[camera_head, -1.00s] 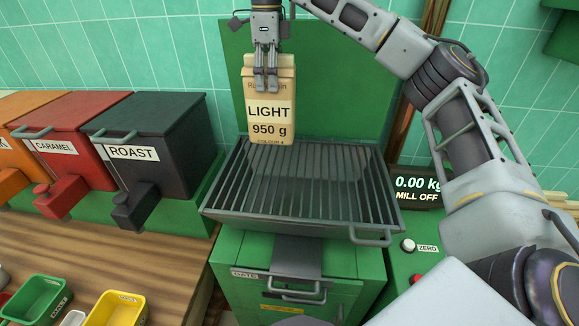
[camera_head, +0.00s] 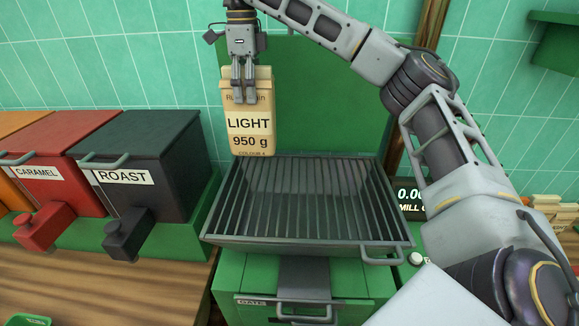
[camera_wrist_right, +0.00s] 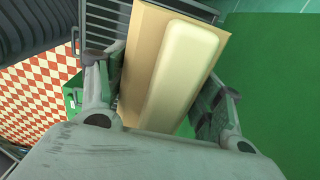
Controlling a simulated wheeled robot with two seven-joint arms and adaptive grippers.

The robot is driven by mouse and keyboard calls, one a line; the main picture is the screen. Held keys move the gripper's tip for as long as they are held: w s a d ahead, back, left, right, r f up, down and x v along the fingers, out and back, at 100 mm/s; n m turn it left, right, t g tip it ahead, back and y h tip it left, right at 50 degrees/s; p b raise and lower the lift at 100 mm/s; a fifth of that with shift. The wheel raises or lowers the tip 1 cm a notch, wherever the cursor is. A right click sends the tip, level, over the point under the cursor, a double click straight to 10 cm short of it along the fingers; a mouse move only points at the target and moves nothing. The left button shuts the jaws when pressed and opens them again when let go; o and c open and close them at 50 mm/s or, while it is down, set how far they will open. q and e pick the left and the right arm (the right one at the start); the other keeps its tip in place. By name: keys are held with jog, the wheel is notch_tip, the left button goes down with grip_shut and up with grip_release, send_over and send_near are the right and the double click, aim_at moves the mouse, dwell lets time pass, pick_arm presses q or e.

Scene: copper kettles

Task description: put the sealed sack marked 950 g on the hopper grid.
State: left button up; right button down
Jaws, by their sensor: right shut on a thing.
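The tan sack (camera_head: 249,128) is labelled LIGHT and 950 g. It hangs upright from my right gripper (camera_head: 244,98), which is shut on its top edge. The sack also shows between the fingers in the right wrist view (camera_wrist_right: 172,65). The hopper grid (camera_head: 300,205) is a dark barred tray on a green cabinet. The sack is at the grid's back left corner in the head view, and its bottom appears close to the back rim; I cannot tell the exact gap. My left gripper is not in view.
A dark ROAST bin (camera_head: 145,165) and a red CARAMEL bin (camera_head: 55,165) stand left of the grid. A green panel (camera_head: 320,110) rises behind the grid. A scale display (camera_head: 408,202) stands at right, partly hidden by my right arm. The grid's bars are bare.

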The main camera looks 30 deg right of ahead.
aim_at(253, 124)
jog(key=shift+f+b, duration=0.5)
jog(key=shift+f, duration=2.45)
jog(key=shift+f+p, duration=0.4)
jog(key=shift+f, duration=1.6)
jog(key=shift+c, duration=1.3)
grip_release()
jog(key=shift+s, duration=0.1)
